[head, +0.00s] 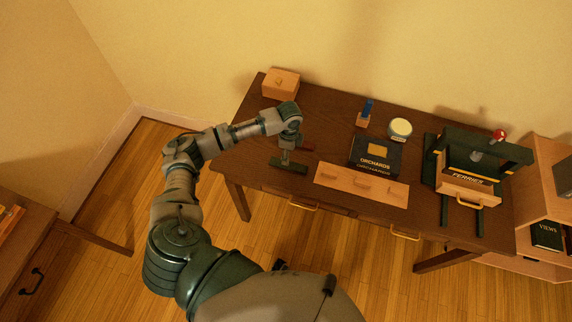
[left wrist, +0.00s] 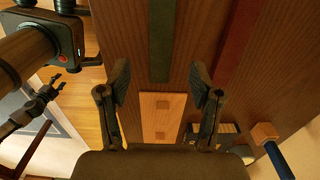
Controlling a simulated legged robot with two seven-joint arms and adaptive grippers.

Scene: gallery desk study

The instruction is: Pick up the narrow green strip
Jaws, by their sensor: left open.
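The narrow green strip (head: 297,169) lies flat near the front left of the brown desk. It also shows in the left wrist view (left wrist: 162,40), running lengthwise from the top edge toward a pale wooden board. My left gripper (head: 287,152) is above the strip and points down. In the left wrist view my left gripper (left wrist: 160,82) is open, with its fingers apart on either side of the strip's line and nothing between them. A small dark claw, which looks like my right gripper (left wrist: 55,88), shows at the left; its jaw state is unclear.
A dark red strip (left wrist: 238,35) lies parallel to the green one. The pale board (head: 361,186) is beyond the green strip's right end. A black box (head: 375,155), a blue-handled block (head: 364,116), a round jar (head: 400,128) and a press (head: 470,170) stand to the right. A wooden box (head: 281,84) stands behind.

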